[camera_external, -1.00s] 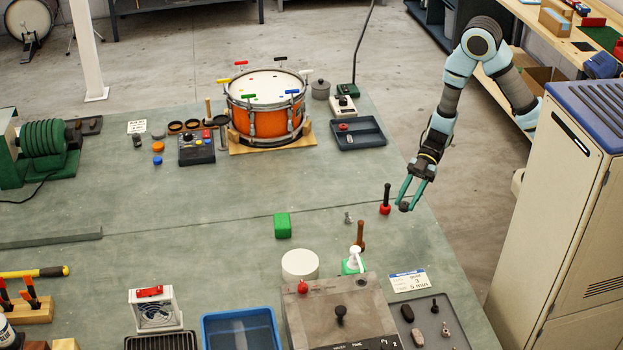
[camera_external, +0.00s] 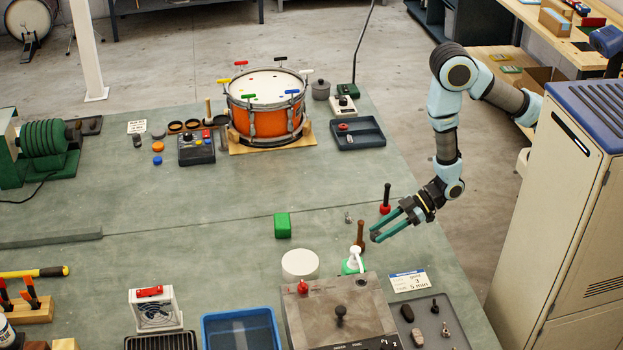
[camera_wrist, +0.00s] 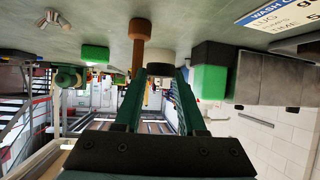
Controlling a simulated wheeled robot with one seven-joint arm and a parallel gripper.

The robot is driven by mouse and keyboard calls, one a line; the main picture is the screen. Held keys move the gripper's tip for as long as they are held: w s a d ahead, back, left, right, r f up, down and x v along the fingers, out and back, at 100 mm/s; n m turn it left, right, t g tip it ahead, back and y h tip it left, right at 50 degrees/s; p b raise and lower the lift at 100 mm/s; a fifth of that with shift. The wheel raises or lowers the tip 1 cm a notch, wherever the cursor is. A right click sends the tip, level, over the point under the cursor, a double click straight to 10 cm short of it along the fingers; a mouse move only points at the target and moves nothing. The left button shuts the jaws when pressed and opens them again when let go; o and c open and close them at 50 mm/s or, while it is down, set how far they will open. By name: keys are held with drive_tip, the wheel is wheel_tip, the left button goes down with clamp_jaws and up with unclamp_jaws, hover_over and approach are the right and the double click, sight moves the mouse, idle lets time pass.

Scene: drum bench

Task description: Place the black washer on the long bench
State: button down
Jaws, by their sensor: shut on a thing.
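My gripper (camera_external: 376,237) is shut on a small black washer (camera_wrist: 160,70), which sits between the two green fingertips in the wrist view. In the external view the washer is only a small dark spot at the fingertips. The gripper reaches leftward, tilted low, over the right part of the large green-grey bench (camera_external: 230,195). The fingertips are just right of a brown peg-like tool (camera_external: 360,237). I cannot tell from the external view how far the washer is above the bench top. A wooden-topped bench (camera_external: 515,22) also stands at the back right.
Near the gripper are a green-based white dispenser (camera_external: 353,262), a red-based black handle (camera_external: 385,200), a small metal part (camera_external: 348,217) and a green block (camera_external: 282,226). A grey box (camera_external: 335,312) and dark tray (camera_external: 455,325) lie in front. The bench middle is fairly clear.

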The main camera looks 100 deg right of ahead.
drive_tip(key=shift+s+f+m+h+p, duration=0.15)
drive_tip(key=shift+s+m+h+p, duration=0.2)
drive_tip(key=shift+m+h+p, duration=0.4)
drive_tip(key=shift+w+d+r+n+y+b, duration=0.25)
drive_tip(key=shift+w+b, duration=0.1)
drive_tip(key=shift+b, duration=0.2)
drive_tip(key=shift+w+d+r+n+y+b, duration=0.25)
drive_tip(key=shift+r+n+y+b, duration=0.2)
drive_tip(key=shift+n+y+b, duration=0.25)
drive_tip(key=s+d+r+n+g+y+b, duration=0.2)
drive_tip(key=s+d+n+y+b, duration=0.4)
drive_tip(key=s, duration=0.4)
drive_tip(key=shift+s+d+r+n+g+y+b, duration=0.15)
drive_tip(key=shift+d+r+n+g+y+b, duration=0.25)
drive_tip(key=shift+g+b, duration=0.35)
drive_tip(key=shift+f, duration=0.15)
drive_tip(key=shift+f+p, duration=0.8)
drive_tip(key=shift+f, duration=3.95)
drive_tip(key=shift+f, duration=0.1)
